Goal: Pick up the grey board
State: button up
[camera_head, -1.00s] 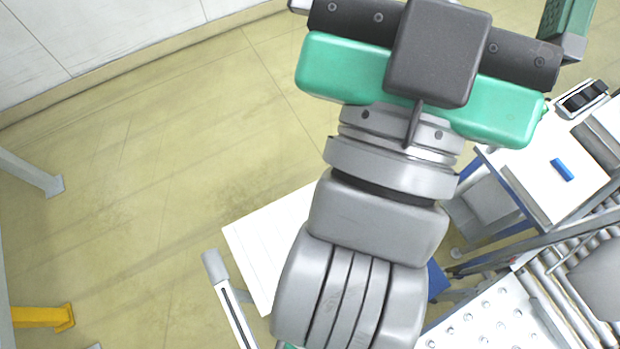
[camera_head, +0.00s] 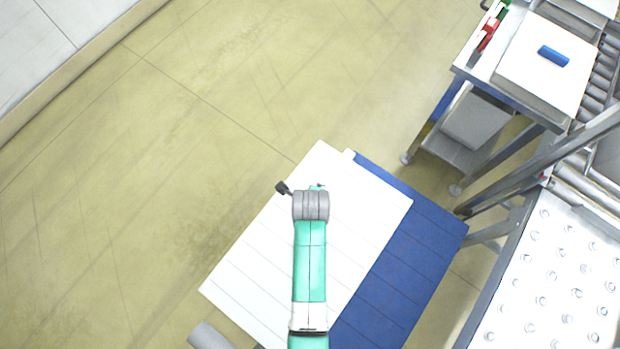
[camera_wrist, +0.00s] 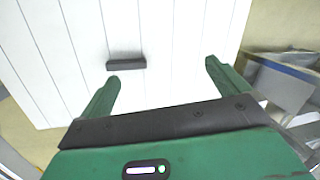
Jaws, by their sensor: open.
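A pale, near-white panelled board (camera_head: 265,260) lies on the left part of a low stack below my arm. It fills much of the wrist view (camera_wrist: 180,35). A short dark grey bar (camera_wrist: 126,64) sits on its face, ahead of my gripper and nearer the left finger. I cannot tell whether the grey board is this pale board with the bar on it. My gripper (camera_wrist: 161,70) is open with nothing between its green fingers. In the head view my arm hides the bar and most of the gripper.
Blue boards (camera_head: 418,262) lie right of the pale ones. A work table (camera_head: 483,62) at upper right carries a white box (camera_head: 520,60) with a blue bar (camera_head: 553,56). A ball-transfer table (camera_head: 550,270) stands at right. The floor at left is clear.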

jog(key=s+f+m+g, duration=0.1)
jog(key=s+f, duration=0.1)
jog(key=f, duration=0.1)
jog(key=s+f+m+b, duration=0.1)
jog(key=s+f, duration=0.1)
jog(key=f, duration=0.1)
jog(key=s+f+g, duration=0.1)
jog(key=s+f, duration=0.2)
jog(key=shift+d+f+m+g, duration=0.1)
jog(key=shift+f+m+g, duration=0.2)
jog(key=shift+m, duration=0.1)
jog(key=f+b, duration=0.1)
jog(key=f, duration=0.1)
jog(key=f+b, duration=0.1)
jog(key=f, duration=0.2)
jog(key=f+b, duration=0.2)
jog(key=shift+w+f, duration=0.25)
jog(key=shift+w, duration=0.1)
jog(key=shift+a, duration=0.2)
jog(key=c, duration=0.9)
notch_tip(320, 180, up, 10)
jog(key=p, duration=0.4)
jog(key=shift+r, duration=0.1)
jog(key=shift+c, duration=0.2)
jog(key=shift+d, duration=0.1)
